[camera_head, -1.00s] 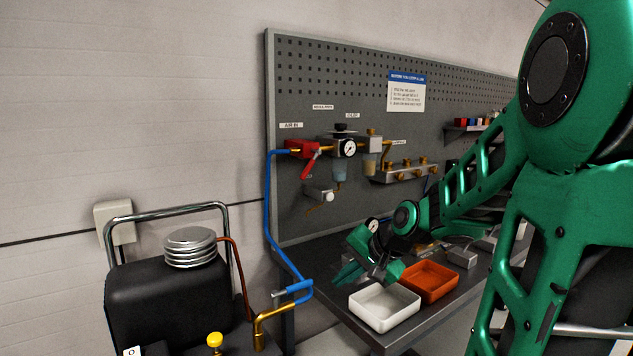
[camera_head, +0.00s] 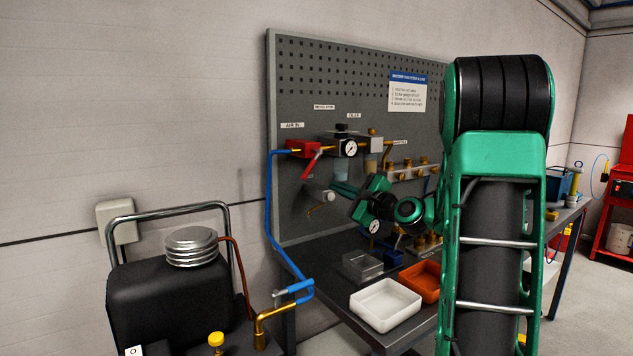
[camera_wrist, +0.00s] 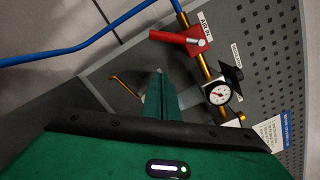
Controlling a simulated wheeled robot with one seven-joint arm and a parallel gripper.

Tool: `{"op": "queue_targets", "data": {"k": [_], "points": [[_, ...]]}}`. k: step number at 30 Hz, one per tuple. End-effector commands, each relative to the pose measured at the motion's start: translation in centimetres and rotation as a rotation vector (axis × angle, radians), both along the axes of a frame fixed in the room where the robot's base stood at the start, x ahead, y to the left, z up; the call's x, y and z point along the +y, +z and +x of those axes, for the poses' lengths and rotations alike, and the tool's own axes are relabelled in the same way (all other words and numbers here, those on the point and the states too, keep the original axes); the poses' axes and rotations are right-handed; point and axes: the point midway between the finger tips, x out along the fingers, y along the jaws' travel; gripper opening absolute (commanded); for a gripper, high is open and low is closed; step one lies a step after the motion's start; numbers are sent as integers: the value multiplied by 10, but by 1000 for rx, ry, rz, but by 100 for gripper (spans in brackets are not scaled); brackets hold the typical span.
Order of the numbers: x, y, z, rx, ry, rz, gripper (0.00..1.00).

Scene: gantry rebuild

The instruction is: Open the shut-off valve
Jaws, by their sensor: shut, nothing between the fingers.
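The shut-off valve (camera_head: 301,148) is a red block with a red lever (camera_head: 312,166) under the AIR IN label on the pegboard. The lever slants down to the left in the head view. In the wrist view the valve (camera_wrist: 199,46) and its lever (camera_wrist: 167,37) are at the upper middle. My gripper (camera_head: 336,187) is in front of the board, below and right of the lever and apart from it. In the wrist view its green fingers (camera_wrist: 160,88) are together and empty, pointing toward the board. The fingertips are small and partly unclear in the head view.
A pressure gauge (camera_head: 349,148) and regulator sit right of the valve. A small drain valve (camera_head: 328,197) is just below the lever, near my fingers. A blue hose (camera_head: 268,220) runs along the board's left edge. White (camera_head: 386,306) and orange (camera_head: 431,279) trays stand on the bench.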

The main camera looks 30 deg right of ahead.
Motion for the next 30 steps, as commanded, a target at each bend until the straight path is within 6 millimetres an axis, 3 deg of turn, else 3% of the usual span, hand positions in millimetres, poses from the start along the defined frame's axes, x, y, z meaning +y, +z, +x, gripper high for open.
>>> {"op": "queue_targets", "data": {"k": [7, 15, 30], "points": [[5, 2, 46, 0, 3, -2, 0], [31, 22, 48, 0, 1, -3, 0], [34, 25, 48, 1, -2, -1, 0]]}}
